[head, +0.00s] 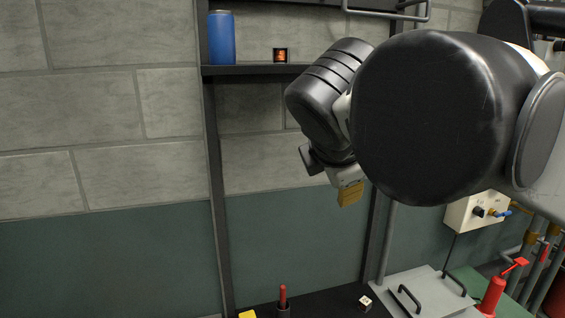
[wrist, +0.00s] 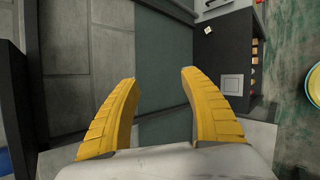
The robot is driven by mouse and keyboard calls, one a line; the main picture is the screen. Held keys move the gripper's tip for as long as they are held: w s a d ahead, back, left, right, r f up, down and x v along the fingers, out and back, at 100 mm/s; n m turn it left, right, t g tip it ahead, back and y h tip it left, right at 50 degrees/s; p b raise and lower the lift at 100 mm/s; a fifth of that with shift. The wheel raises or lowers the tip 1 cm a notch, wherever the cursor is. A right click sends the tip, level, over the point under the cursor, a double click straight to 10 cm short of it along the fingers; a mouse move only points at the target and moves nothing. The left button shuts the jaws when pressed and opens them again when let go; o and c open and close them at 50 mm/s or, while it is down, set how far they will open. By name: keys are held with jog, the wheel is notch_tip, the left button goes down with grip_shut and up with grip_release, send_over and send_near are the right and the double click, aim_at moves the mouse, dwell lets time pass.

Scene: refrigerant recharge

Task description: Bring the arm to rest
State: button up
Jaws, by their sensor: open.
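My gripper (wrist: 160,88) is open in the wrist view, its two yellow ribbed fingers apart with nothing between them. In the head view my gripper (head: 350,194) hangs from my raised arm, in front of the wall and above the bench. My dark arm links fill the upper right of the head view and hide what is behind them.
Below are a red-handled tool (head: 282,298), a white cube (head: 365,302), a grey lid (head: 428,296) with handles and a red valve (head: 493,293). A control box (head: 468,212) hangs right.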

jog(key=s+d+f+m+g+b, duration=0.1)
jog(key=s+d+f+m+b, duration=0.2)
jog(key=f, duration=1)
jog(key=s+d+f+m+y+b, duration=0.1)
jog(key=s+d+f+m+b, duration=0.2)
jog(key=f+m, duration=0.7)
jog(key=s+d+f+m+g+y+b, duration=0.1)
jog(key=s+d+f+m+b, duration=0.2)
jog(key=f, duration=1.4)
jog(key=s+m+b, duration=0.3)
jog(key=m, duration=0.1)
jog(key=shift+s+d+f+g, duration=0.3)
jog(key=shift+f, duration=0.05)
